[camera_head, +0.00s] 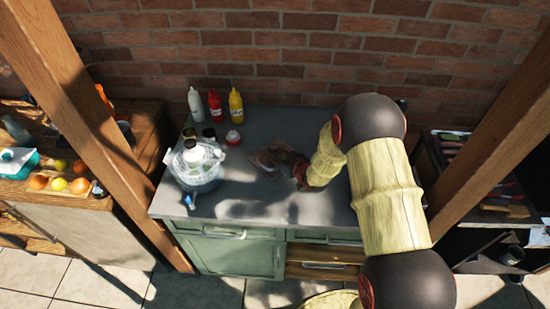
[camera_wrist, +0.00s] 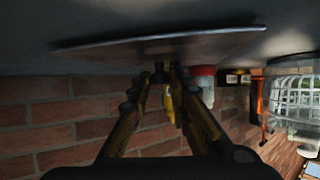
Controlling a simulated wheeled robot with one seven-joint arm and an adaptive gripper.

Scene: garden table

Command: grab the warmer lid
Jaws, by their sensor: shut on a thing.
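The warmer lid looks like a thin, flat, dark panel (camera_head: 264,158) low over the grey counter, left of my gripper in the head view. In the wrist view, which looks upside down, its flat face and long edge (camera_wrist: 215,40) run across the top. My gripper (camera_head: 283,160) reaches it from the right. In the wrist view my fingertips (camera_wrist: 166,74) close on a small dark part at the panel, which looks like its handle. The fingers hide most of that part. I cannot tell whether the lid touches the counter.
White (camera_head: 195,104), red (camera_head: 215,105) and yellow (camera_head: 235,106) bottles stand near the brick wall. A red-topped jar (camera_head: 233,138) is nearer the lid. The counter's front middle is free.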

